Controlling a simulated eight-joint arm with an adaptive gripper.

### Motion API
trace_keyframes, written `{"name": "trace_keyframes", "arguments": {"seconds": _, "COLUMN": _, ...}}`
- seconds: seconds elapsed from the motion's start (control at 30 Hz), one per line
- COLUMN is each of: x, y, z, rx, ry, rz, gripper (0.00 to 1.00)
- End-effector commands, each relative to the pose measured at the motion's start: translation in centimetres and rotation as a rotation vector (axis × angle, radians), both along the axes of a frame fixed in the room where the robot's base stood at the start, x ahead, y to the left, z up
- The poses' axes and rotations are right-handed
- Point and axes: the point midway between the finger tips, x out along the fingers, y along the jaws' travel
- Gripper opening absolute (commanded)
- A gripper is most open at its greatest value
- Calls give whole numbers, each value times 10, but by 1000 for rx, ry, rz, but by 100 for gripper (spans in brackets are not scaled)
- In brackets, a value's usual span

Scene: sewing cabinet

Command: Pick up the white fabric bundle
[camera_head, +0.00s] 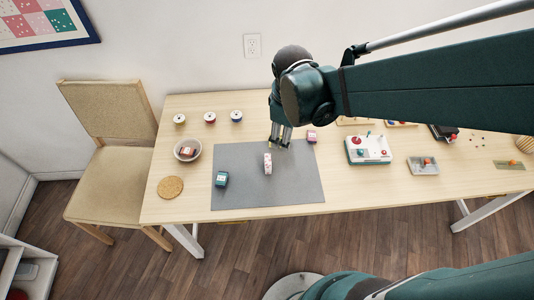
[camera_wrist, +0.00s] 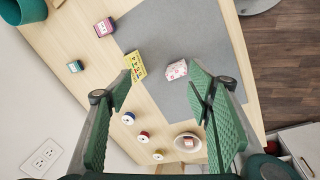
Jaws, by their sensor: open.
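The white fabric bundle (camera_head: 268,163), with a red pattern, lies on the grey mat (camera_head: 295,190) near its middle. In the wrist view the white bundle (camera_wrist: 176,69) shows between and beyond my finger tips, nearer the right finger. My gripper (camera_head: 281,142) is open and empty, pointing down over the back part of the mat, behind and slightly right of the bundle in the head view. In the wrist view both green fingers of my gripper (camera_wrist: 160,82) are spread apart, with a clear gap to the bundle.
A yellow patterned piece (camera_wrist: 135,65) is close to the left finger. A pink bundle (camera_head: 311,136) stands behind the mat. A bowl (camera_head: 196,146) holds a red bundle. Several spools (camera_head: 210,118) and a sewing machine (camera_head: 372,150) stand around.

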Motion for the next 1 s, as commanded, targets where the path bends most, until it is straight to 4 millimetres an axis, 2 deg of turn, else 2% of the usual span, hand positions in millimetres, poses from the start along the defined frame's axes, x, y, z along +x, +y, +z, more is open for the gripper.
{"name": "trace_keyframes", "arguments": {"seconds": 0.2, "x": 10, "y": 20, "z": -32, "rx": -44, "ry": 59, "rz": 131, "gripper": 51}}
{"name": "trace_keyframes", "arguments": {"seconds": 0.7, "x": 19, "y": 59, "z": -106, "rx": -130, "ry": 195, "rz": 416, "gripper": 51}}
{"name": "trace_keyframes", "arguments": {"seconds": 1.0, "x": 19, "y": 68, "z": -125, "rx": -149, "ry": 231, "rz": 489, "gripper": 51}}
